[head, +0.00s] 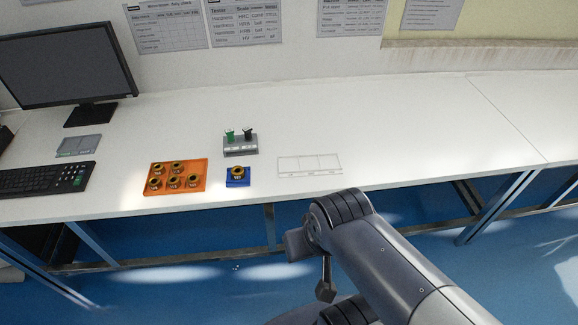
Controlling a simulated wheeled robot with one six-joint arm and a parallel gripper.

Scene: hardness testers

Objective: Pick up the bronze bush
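Several bronze-coloured ring-shaped bushes sit in an orange tray (203,164) on the white bench. One more bronze bush (238,170) sits on a small blue block (246,182) to the right of that tray. Each bush has a dark centre and a small label below it, too small to read. My gripper (325,288) hangs in front of the bench, below and right of the blue block, apart from all the bushes. It is mostly hidden by my arm, and its opening cannot be made out.
A grey stand (240,150) with a green and a black piece is behind the blue block. An outlined rectangle (310,165) is to the right. A monitor (66,60), keyboard (42,179) and grey pad (78,146) are at left. The bench's right side is clear.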

